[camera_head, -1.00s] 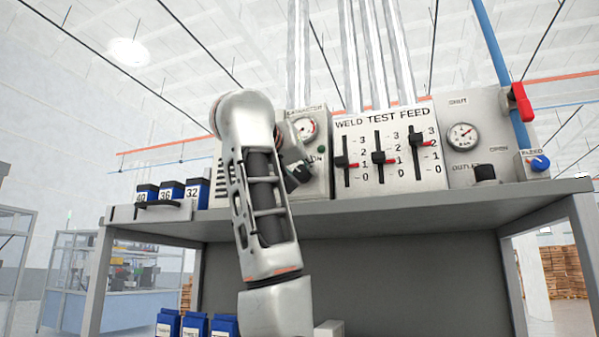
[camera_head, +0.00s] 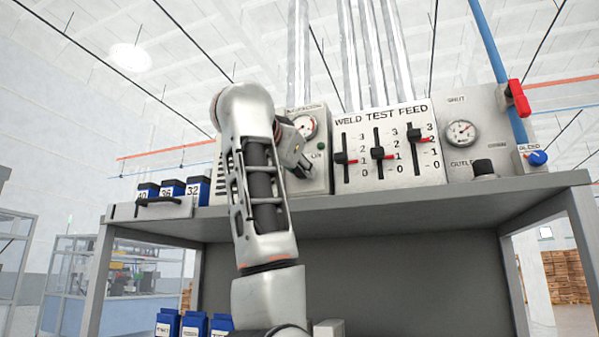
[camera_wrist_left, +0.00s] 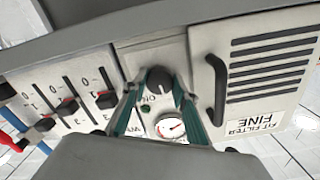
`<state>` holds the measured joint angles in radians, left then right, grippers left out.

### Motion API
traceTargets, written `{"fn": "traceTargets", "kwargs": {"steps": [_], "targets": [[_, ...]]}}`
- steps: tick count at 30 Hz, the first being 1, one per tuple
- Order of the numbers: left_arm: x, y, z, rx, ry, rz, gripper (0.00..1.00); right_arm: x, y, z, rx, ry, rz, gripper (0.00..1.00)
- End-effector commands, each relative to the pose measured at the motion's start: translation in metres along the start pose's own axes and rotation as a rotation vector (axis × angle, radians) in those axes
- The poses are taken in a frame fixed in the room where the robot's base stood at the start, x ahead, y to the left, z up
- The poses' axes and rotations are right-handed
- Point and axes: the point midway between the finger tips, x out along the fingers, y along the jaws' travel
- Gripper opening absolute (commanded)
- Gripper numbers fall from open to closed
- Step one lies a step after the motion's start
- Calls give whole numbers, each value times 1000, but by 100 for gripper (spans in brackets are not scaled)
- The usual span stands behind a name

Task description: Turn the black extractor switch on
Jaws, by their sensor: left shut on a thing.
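The black extractor switch (camera_wrist_left: 158,79) is a round knob on a pale panel with a gauge. In the left wrist view it sits between the tips of my left gripper (camera_wrist_left: 157,88). The teal fingers are closed in on both sides of it, shut on it. In the head view my left gripper (camera_head: 301,165) is at the front of this panel (camera_head: 318,180), and hides the switch. A small green lamp (camera_wrist_left: 145,108) and an "ON" label are beside the knob. My right gripper is not in view.
To the right in the head view are a slider panel (camera_head: 400,172) with red-marked levers and a valve panel (camera_head: 512,138). A vented filter panel (camera_wrist_left: 255,75) with a black handle adjoins the switch panel. Blue boxes (camera_head: 172,189) stand on the shelf (camera_head: 400,203).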

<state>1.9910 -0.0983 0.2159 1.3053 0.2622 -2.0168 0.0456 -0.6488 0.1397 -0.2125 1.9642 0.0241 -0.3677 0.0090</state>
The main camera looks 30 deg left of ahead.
Motion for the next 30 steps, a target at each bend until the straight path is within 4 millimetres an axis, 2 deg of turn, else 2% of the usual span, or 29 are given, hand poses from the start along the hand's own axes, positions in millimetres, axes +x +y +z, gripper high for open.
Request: {"fn": "traceTargets", "kwargs": {"steps": [18, 30], "targets": [[-1, -1, -2, 575, 4, -3, 7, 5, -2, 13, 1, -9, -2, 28], [-1, -1, -2, 828, 5, -2, 7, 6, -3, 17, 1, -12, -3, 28]]}}
